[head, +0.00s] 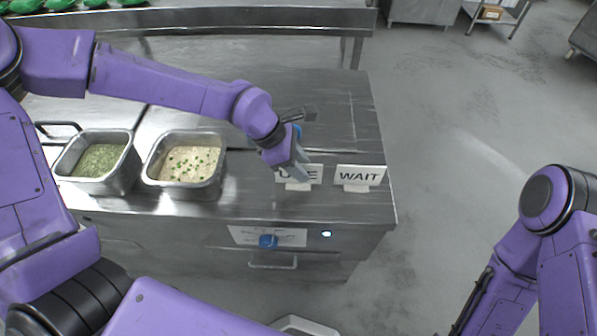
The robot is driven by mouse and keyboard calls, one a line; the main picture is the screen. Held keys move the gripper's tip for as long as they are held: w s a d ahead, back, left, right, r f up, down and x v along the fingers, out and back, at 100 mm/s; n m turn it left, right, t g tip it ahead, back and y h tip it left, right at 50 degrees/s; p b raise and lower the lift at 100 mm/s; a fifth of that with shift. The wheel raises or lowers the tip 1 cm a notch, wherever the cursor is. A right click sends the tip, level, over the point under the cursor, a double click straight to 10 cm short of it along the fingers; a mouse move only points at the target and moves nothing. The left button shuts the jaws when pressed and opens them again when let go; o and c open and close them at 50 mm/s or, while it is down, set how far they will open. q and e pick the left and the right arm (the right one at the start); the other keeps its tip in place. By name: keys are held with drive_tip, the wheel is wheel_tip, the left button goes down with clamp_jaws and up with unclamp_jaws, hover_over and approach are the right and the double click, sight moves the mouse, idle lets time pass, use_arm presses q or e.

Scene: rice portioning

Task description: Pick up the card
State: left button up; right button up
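Two white cards stand upright in small holders near the right end of the steel counter. The left card (314,170) carries black letters that seem to read "USE", and my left gripper partly covers them. The right card (359,177) reads "WAIT" and is fully in view. My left gripper (303,175) points down at the left card, its fingers overlapping the card in the head view. I cannot tell whether the fingers touch the card, or whether they are open or shut. My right arm is at the lower right, with its gripper out of view.
Two metal pans, one with green food (134,171) and one with rice and green bits (220,182), sit left of the cards. The counter front has a blue knob (268,241) and a handle (273,266). Bare floor (450,120) lies to the right.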

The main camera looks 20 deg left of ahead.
use_arm(q)
drive_tip(key=shift+d+f, duration=0.4)
drive_tip(key=shift+f, duration=0.2)
drive_tip(key=shift+a, duration=0.1)
drive_tip(key=shift+f, duration=0.2)
clamp_jaws()
